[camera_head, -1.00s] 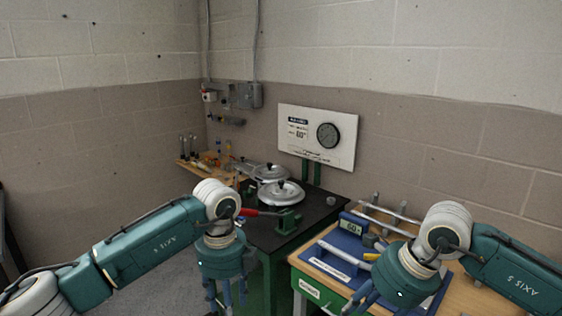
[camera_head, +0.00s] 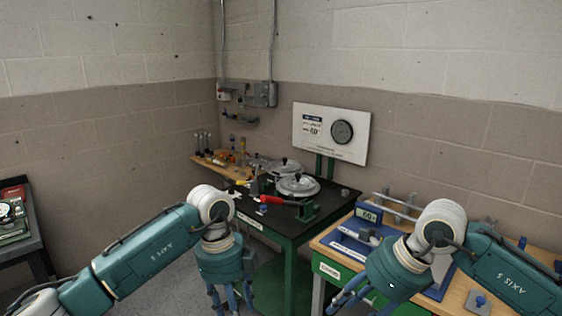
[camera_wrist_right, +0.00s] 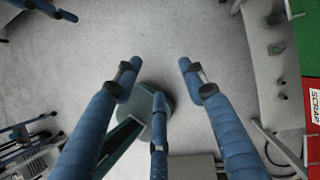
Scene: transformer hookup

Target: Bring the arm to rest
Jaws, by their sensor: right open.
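My left gripper (camera_head: 231,296) hangs fingers down in the head view, in front of the dark bench. Its fingertips are cut off by the bottom edge, so I cannot tell how far apart they are. My right gripper (camera_head: 346,300) points down and left beside the wooden workbench in the head view. In the right wrist view its three blue fingers (camera_wrist_right: 157,85) are spread, with nothing between them. Grey floor and a round teal base lie beneath them.
The dark bench (camera_head: 285,216) carries round metal lids (camera_head: 298,185) and a red-handled tool (camera_head: 272,199). The wooden workbench (camera_head: 455,296) carries a blue tray (camera_head: 350,247). Another bench (camera_head: 15,240) stands at the far left. A red SCRAP label (camera_wrist_right: 313,105) shows at right in the wrist view.

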